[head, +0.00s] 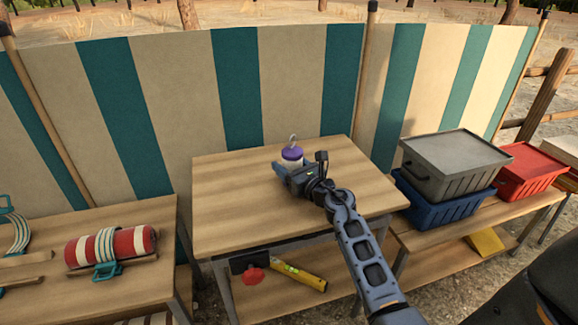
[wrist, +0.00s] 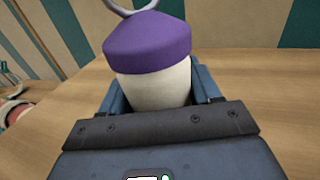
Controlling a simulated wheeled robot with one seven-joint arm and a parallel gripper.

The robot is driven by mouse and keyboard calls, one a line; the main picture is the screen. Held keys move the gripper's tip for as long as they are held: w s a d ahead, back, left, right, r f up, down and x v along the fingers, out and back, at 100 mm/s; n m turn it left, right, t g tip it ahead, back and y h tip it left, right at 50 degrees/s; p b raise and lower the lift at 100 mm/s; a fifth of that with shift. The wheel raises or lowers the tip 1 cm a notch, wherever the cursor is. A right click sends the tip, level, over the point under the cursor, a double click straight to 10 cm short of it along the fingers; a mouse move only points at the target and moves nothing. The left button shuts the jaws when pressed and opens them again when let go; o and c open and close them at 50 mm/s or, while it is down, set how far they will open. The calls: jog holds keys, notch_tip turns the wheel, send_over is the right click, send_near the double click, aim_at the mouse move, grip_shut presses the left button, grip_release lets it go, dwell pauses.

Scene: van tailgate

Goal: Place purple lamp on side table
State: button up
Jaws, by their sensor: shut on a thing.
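The purple lamp (head: 292,156) has a purple cap, a pale body and a metal hook on top. It is upright over the middle of the wooden side table (head: 228,210). My gripper (head: 284,172) is shut around the lamp's pale body. In the wrist view the lamp (wrist: 150,60) sits between the two blue fingers, with its purple cap above them. The lamp's base is hidden by my gripper, so I cannot tell whether it touches the tabletop.
A lower shelf holds a yellow tool (head: 300,276) and a red item (head: 253,276). A table at left bears a red-and-white roll (head: 110,245). Grey (head: 455,160), blue (head: 440,205) and red (head: 530,172) bins stand at right. A striped windbreak (head: 290,85) stands behind. The tabletop around the lamp is clear.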

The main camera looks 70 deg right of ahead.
jog(key=shift+f, duration=0.15)
jog(key=o, duration=1.2)
